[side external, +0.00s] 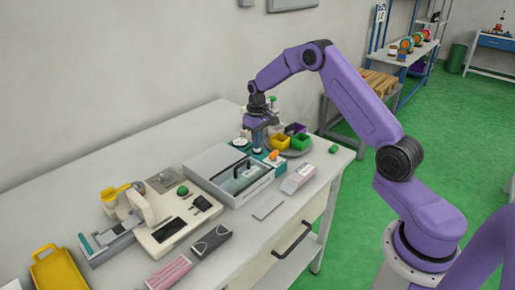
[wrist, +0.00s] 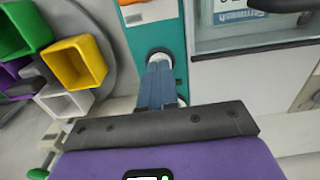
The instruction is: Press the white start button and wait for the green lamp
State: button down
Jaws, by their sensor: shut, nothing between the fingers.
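My gripper (side external: 258,150) points down over a teal panel (side external: 263,160) beside the grey clear-lidded box. Its fingers are shut and empty. In the wrist view, the blue-grey fingertips (wrist: 159,62) reach a white round button with a dark ring (wrist: 158,51) on the teal panel (wrist: 176,22). The fingers partly cover the button, and I cannot tell whether they touch it or whether it is pressed. A green dome (side external: 183,190) sits on the cream machine at left, and a small green cap (side external: 273,98) shows behind my gripper. I cannot tell which is the lamp or whether either is lit.
A round grey tray (side external: 298,153) with yellow, green and purple bins stands right of my gripper. The grey box (side external: 215,165) is to the left. A white-pink pack (side external: 297,178), pink masks (side external: 169,272) and a dark mask (side external: 211,241) lie along the front.

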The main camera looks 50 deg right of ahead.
jog(key=shift+f, duration=0.3)
jog(key=shift+r, duration=1.05)
jog(key=shift+r, duration=2.5)
